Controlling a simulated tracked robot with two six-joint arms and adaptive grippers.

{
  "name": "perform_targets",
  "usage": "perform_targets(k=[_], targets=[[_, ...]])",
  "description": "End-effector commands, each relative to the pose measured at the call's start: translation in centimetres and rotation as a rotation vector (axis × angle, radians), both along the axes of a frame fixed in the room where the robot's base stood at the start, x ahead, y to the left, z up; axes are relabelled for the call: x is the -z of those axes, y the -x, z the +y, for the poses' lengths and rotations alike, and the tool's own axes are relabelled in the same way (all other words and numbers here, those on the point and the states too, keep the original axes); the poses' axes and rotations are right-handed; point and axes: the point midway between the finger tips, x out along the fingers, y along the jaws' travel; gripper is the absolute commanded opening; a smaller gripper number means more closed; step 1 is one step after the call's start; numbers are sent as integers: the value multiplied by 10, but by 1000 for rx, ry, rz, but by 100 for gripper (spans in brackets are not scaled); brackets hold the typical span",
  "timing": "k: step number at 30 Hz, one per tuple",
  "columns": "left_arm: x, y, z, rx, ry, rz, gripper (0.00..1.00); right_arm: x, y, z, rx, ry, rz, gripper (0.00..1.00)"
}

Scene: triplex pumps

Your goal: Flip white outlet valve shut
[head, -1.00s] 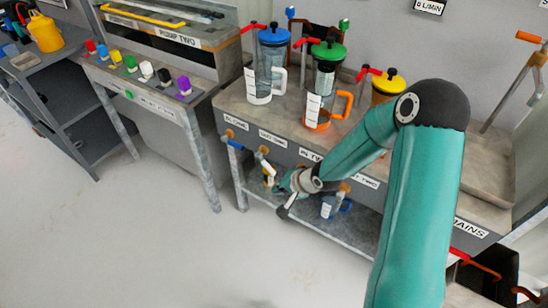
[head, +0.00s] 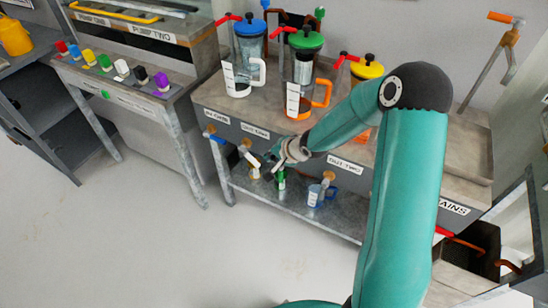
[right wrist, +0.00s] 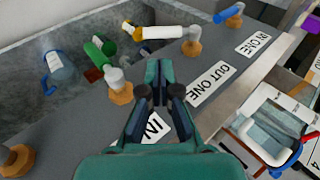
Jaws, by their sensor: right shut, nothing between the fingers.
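The white outlet valve (head: 252,160) is on the bench's front panel by the OUT ONE label, second from the left. In the right wrist view its white handle (right wrist: 168,32) points straight out from its orange flange, with a yellow piece at the far end. My right gripper (head: 269,166) is just right of the valve in the head view. In the right wrist view the gripper (right wrist: 158,68) is shut and empty, pointing toward the panel's lower edge, apart from the white handle. My left gripper is not in view.
The blue-handled valve (head: 216,138) is left of the white one. Jugs with blue and green lids (head: 302,68) stand on the bench. The floor in front is clear.

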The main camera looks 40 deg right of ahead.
Motion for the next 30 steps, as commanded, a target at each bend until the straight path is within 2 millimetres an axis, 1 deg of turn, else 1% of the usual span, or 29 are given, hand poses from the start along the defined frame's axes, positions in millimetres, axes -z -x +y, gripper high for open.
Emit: perform_targets(k=[1, 3, 9, 12, 18, 27, 28, 30], targets=[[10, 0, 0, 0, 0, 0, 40, 14, -7, 2, -3, -1, 2, 0], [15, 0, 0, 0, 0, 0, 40, 25, -17, 3, -3, -1, 2, 0], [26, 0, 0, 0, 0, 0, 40, 52, -42, 5, -1, -1, 1, 0], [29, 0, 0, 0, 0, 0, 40, 62, -52, 6, -2, -1, 1, 0], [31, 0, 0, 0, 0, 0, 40, 72, -62, 6, -2, 1, 0, 0], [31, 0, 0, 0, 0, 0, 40, 72, -63, 7, -2, 1, 0, 0], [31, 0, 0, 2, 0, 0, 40, 72, -63, 3, -2, 2, 0, 0], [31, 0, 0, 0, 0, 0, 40, 72, -63, 6, -2, 0, -1, 0]])
